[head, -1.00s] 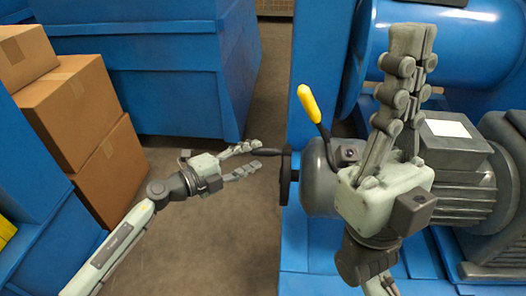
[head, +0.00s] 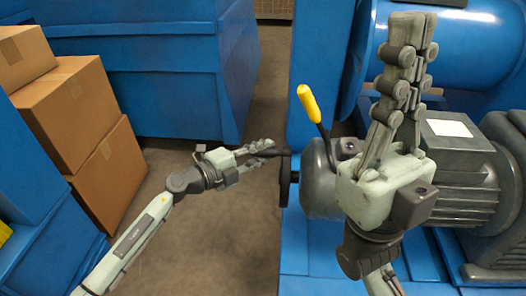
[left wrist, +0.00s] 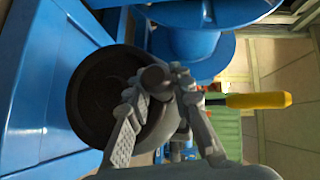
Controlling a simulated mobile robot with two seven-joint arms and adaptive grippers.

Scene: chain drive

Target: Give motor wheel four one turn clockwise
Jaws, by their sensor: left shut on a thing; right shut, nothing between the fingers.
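The motor wheel (head: 285,180) is a dark disc seen edge-on at the left end of the grey motor (head: 318,184). A dark handle (head: 280,153) sticks out from it to the left. My left gripper (head: 268,150) is shut on this handle. In the left wrist view the wheel (left wrist: 90,95) is a round dark dish, and the left fingers (left wrist: 155,95) close around the handle's round end (left wrist: 155,77). My right gripper (head: 413,20) is shut and empty, pointing up in front of the motor. It hides part of the motor. No number shows on the wheel.
A lever with a yellow grip (head: 309,102) rises beside the motor, close to the wheel; its grip also shows in the left wrist view (left wrist: 260,100). Cardboard boxes (head: 75,110) stand at the left. The grey floor (head: 225,240) left of the wheel is clear.

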